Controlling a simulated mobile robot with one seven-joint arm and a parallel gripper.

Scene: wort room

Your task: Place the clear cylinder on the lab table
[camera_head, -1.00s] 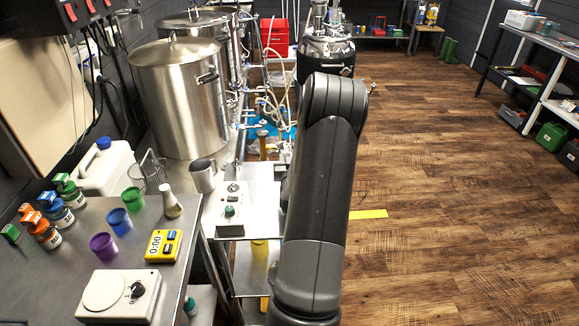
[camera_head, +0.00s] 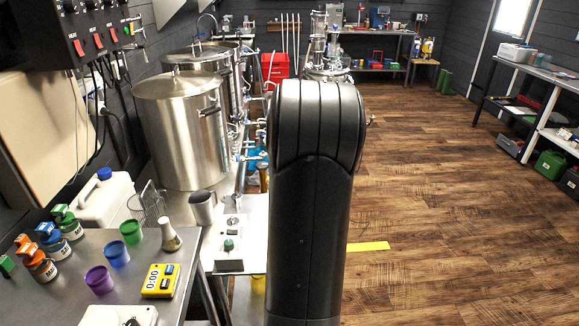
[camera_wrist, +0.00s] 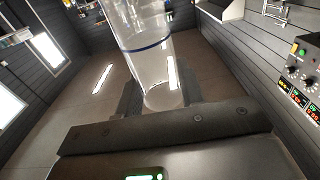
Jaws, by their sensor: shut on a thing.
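In the wrist view, a clear cylinder (camera_wrist: 146,50) with a dark blue band stands up between the fingers of my gripper (camera_wrist: 160,97). The gripper is shut on its lower end. Its far end runs out of the top of that view. In the head view my own arm hides the gripper and the cylinder. A metal table (camera_head: 62,296) is at the lower left of the head view; I cannot tell if it is the lab table. Another work table (camera_head: 372,60) stands against the far wall.
The near table carries a yellow timer (camera_head: 160,280), a purple cup (camera_head: 100,280), a flask (camera_head: 170,236) and several bottles. Steel kettles (camera_head: 180,135) stand behind it. A shelf table (camera_head: 545,78) is at the right.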

